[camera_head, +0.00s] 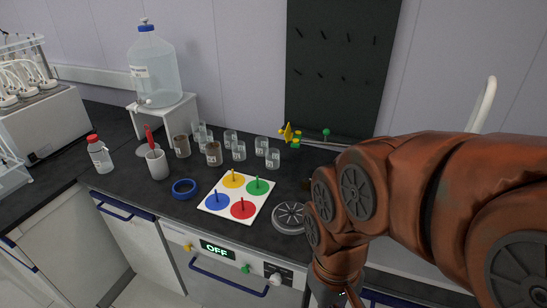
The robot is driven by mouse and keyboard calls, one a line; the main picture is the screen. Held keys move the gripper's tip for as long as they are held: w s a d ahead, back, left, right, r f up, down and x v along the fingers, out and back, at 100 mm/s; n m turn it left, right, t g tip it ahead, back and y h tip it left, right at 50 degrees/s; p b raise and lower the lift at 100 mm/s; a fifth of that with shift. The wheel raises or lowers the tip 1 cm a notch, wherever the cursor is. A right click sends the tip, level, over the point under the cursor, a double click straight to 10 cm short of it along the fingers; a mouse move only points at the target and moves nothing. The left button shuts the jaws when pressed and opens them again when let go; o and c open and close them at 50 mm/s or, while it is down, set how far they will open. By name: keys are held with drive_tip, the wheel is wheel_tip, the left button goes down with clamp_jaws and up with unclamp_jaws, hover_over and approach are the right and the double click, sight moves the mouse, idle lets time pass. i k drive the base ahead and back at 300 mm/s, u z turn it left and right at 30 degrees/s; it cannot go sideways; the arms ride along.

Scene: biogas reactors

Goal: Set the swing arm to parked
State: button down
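I cannot single out the swing arm for certain. A pale upright bar with a rounded top (485,103) stands at the right behind my arm, and it may be part of it; its lower part is hidden. No parked marking can be made out. My orange-brown arm covers the right side of the view and bends down to the bottom edge. My gripper lies below the picture, so its fingers are not seen.
The dark worktop holds a white board with coloured discs (212,211), a grey round device (289,218), a blue ring (184,189), several beakers (239,151) and a large bottle (153,67). Below is a panel reading OFF (218,250). My arm hides the right worktop.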

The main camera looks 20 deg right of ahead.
sight(296, 138)
drive_tip(key=u, duration=0.75)
drive_tip(key=i, duration=0.75)
drive_tip(key=z, duration=0.85)
